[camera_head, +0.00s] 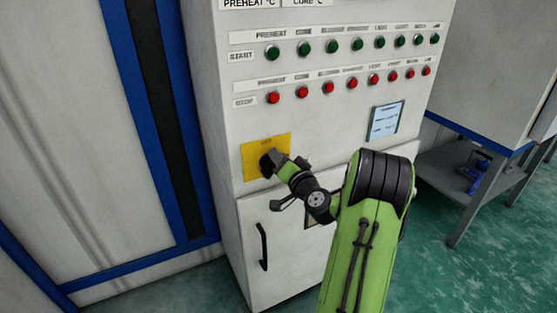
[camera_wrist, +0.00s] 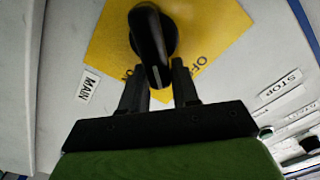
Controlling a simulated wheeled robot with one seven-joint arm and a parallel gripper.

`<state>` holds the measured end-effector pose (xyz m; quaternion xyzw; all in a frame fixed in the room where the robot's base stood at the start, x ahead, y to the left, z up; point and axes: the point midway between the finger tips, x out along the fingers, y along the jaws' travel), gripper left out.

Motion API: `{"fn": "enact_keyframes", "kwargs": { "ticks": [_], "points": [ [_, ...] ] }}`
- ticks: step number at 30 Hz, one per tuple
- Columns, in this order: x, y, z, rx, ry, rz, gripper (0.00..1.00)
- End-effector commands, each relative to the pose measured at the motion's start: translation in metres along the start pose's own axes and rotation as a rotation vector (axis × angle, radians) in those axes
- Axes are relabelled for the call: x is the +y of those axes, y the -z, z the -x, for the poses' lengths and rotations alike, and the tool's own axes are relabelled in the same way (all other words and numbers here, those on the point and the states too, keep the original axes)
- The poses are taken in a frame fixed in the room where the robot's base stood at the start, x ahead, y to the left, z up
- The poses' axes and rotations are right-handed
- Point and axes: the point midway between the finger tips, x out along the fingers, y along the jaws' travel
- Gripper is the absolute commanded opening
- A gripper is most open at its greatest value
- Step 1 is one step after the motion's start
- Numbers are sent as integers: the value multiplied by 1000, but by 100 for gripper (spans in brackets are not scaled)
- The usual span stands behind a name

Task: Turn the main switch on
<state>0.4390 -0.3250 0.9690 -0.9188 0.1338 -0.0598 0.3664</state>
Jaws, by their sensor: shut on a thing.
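The main switch is a black rotary knob (camera_wrist: 152,40) on a yellow plate (camera_wrist: 213,28), with a "MAIN" label beside it in the wrist view. In the head view the yellow plate (camera_head: 252,162) is on the front of the white cabinet, below the button rows, and my gripper hides part of the knob. My gripper (camera_wrist: 160,75) has its two dark fingers on either side of the knob's handle, shut on it. It also shows in the head view (camera_head: 275,162), reaching the plate from the right. Lettering on the plate is partly covered.
The white cabinet (camera_head: 215,80) carries a row of green start buttons (camera_head: 357,44) and a row of red stop buttons (camera_head: 350,83). A light blue sign (camera_head: 386,120) is at right. A black door handle (camera_head: 263,247) is below the plate. A grey table (camera_head: 450,165) stands at far right.

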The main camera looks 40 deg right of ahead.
Motion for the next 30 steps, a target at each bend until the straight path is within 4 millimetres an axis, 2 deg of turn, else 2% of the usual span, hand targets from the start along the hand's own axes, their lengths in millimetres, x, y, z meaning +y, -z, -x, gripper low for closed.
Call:
{"fn": "enact_keyframes", "kwargs": {
  "ticks": [1, 18, 30],
  "points": [
    [6, -11, 0, -27, -10, -48, 0],
    [16, -15, 0, -27, -13, -569, 0],
    [17, -17, -1, -27, -6, -785, 0]
  ]
}}
